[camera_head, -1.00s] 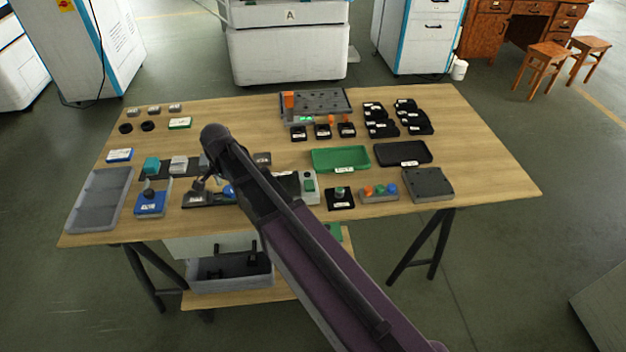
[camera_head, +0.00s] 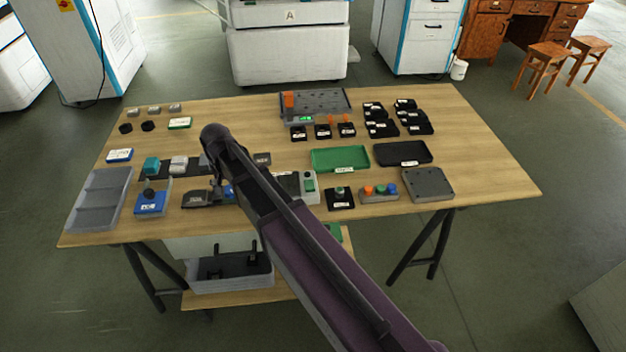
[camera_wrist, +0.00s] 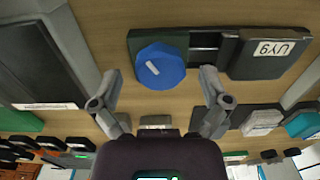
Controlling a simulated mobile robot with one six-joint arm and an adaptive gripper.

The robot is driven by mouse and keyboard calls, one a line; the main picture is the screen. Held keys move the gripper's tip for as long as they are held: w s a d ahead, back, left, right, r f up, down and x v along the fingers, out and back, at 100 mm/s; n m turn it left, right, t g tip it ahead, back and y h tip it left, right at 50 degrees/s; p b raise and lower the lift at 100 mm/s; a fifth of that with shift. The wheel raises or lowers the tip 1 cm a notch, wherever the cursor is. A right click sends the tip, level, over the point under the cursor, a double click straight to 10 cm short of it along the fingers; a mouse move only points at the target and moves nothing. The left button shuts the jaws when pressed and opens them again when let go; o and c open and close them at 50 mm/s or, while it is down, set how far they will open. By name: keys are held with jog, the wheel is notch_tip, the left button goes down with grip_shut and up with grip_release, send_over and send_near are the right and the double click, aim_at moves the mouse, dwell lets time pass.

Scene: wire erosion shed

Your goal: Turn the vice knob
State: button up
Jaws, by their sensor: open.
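The vice knob (camera_wrist: 162,66) is a blue many-sided knob with a white mark, at the upper middle of the wrist view. It sits at one end of the dark vice (camera_wrist: 265,57), whose block is labelled UY9. In the head view, the vice (camera_head: 195,199) lies near the table's front edge, and the blue knob (camera_head: 229,191) is partly hidden by my arm. My gripper (camera_wrist: 160,88) is open and empty, its fingers apart on either side below the knob in the wrist view. I see no contact with the knob.
A blue-based device with a dark knob (camera_head: 151,201) stands left of the vice. A grey control box with a green button (camera_head: 309,186) stands to the right. A grey compartment tray (camera_head: 99,200) lies at the left edge. Bare wood (camera_head: 240,120) shows behind.

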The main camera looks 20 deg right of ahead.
aim_at(230, 189)
jog(key=n, duration=0.3)
jog(key=shift+n, duration=0.4)
jog(key=n, duration=0.7)
jog(key=shift+n, duration=0.4)
jog(key=n, duration=0.4)
notch_tip(230, 189, up, 14)
jog(key=p, duration=1.4)
jog(key=s+d+f+m+b, duration=0.2)
jog(key=s+d+m, duration=0.4)
jog(key=d, duration=0.4)
jog(key=s+d+f+m+b, duration=0.2)
jog(key=s+d+m, duration=0.5)
jog(key=d, duration=0.4)
jog(key=shift+d+m, duration=0.2)
jog(key=shift+m, duration=0.3)
jog(key=shift+s, duration=0.1)
dwell(0.4)
